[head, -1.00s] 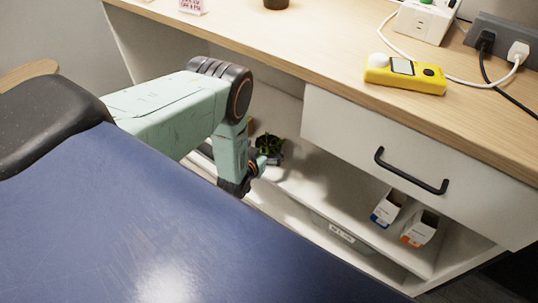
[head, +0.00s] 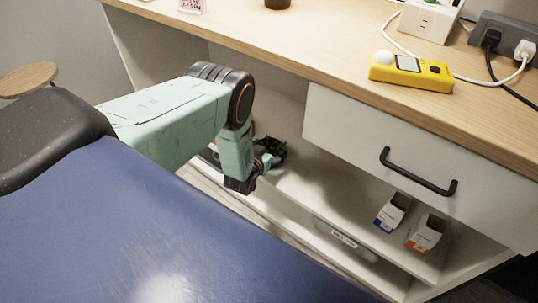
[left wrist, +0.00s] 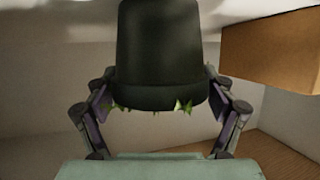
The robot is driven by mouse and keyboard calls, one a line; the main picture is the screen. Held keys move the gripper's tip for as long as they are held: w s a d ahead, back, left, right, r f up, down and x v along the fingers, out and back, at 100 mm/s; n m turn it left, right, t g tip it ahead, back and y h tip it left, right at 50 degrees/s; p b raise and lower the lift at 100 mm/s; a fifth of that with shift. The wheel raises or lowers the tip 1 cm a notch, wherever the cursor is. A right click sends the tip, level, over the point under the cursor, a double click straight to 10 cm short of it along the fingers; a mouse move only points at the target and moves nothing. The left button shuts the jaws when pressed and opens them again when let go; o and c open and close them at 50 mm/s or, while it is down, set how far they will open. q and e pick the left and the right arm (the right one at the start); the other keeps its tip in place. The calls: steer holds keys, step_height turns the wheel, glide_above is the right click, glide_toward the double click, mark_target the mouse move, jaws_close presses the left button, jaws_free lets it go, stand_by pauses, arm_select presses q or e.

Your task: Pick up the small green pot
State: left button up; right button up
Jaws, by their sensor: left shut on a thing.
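The small green pot (left wrist: 160,50) is dark green and fills the middle of the left wrist view. It appears upside down there, with its rim and a few green leaf tips at the bottom. My left gripper (left wrist: 162,100) has a finger on each side of the pot near its rim and is shut on it. In the head view the left gripper (head: 264,168) is by the open shelf under the desk. I cannot tell whether the pot touches the shelf. My right gripper is not in view.
The desk top (head: 320,55) overhangs the shelf, with a drawer (head: 365,140) and its black handle (head: 418,173) to the right. Two small boxes (head: 392,212) (head: 425,233) stand on the shelf (head: 320,195). A brown block (left wrist: 272,50) is near the pot. A yellow meter (head: 410,72) lies above.

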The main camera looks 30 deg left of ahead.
mark_target(269, 150)
arm_select(q)
steer(key=c, duration=0.4)
steer(key=shift+r, duration=0.1)
steer(key=shift+c, duration=0.2)
step_height(269, 150, up, 10)
steer(key=p, duration=0.5)
